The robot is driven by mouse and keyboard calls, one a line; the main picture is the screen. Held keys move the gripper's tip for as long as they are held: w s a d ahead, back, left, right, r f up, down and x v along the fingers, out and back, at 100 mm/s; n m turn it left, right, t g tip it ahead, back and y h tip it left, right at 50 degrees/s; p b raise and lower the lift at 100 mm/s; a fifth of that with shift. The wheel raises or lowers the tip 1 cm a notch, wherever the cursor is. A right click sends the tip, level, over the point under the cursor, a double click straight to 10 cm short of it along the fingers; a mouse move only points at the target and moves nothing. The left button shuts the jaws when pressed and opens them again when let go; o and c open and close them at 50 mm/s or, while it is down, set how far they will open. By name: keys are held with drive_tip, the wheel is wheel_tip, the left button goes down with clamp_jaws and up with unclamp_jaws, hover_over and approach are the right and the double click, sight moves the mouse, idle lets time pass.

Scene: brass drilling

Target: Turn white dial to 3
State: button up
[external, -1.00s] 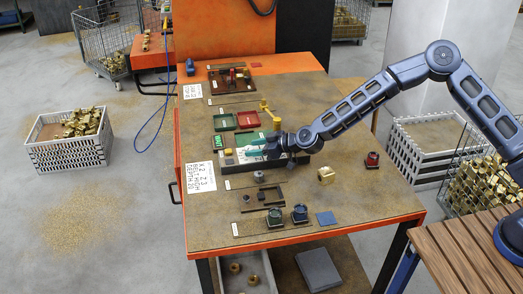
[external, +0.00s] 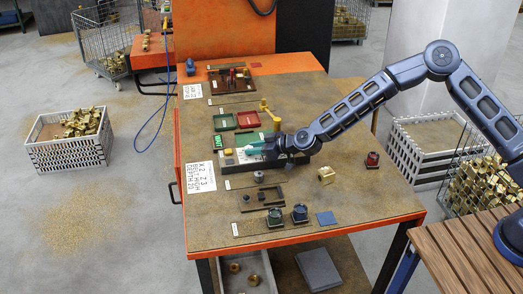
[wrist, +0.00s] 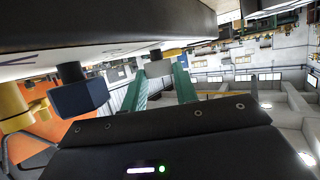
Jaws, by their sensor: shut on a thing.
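The number the dial points to cannot be read. A dark blue dial (wrist: 80,97) stands on the same face, left of my gripper in the wrist view.
A brass block (external: 326,175) and a red-topped piece (external: 372,159) stand to the right. The table between them is clear.

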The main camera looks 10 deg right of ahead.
sight(247, 158)
drive_tip(key=shift+s+a+r, duration=0.1)
drive_tip(key=shift+s+a+m+t+h, duration=0.15)
drive_tip(key=shift+m+t+h, duration=0.55)
drive_tip(key=shift+m+t, duration=0.15)
drive_tip(key=shift+s+a+m+t+h, duration=0.1)
drive_tip(key=shift+m+t+h, duration=0.65)
drive_tip(key=shift+m, duration=0.2)
drive_tip(key=m+t+h, duration=0.1)
drive_tip(key=m+h, duration=0.1)
drive_tip(key=a+m+t+h, duration=0.1)
drive_tip(key=m+h, duration=0.2)
drive_tip(key=shift+s+t, duration=0.2)
drive_tip(key=shift+t, duration=0.2)
drive_tip(key=m+h, duration=0.1)
drive_tip(key=h, duration=0.1)
drive_tip(key=m+h, duration=0.4)
drive_tip(key=shift+a+h, duration=0.25)
drive_tip(key=shift+a, duration=0.15)
drive_tip(key=shift+w+a+m+g+h, duration=0.1)
drive_tip(key=shift+m+g+h, duration=0.2)
drive_tip(key=shift+m+h, duration=0.55)
drive_tip(key=shift+w+a+m+g+h, duration=0.1)
drive_tip(key=shift+m+g+h, duration=0.2)
drive_tip(key=shift+m+h, duration=0.85)
drive_tip(key=o, duration=1)
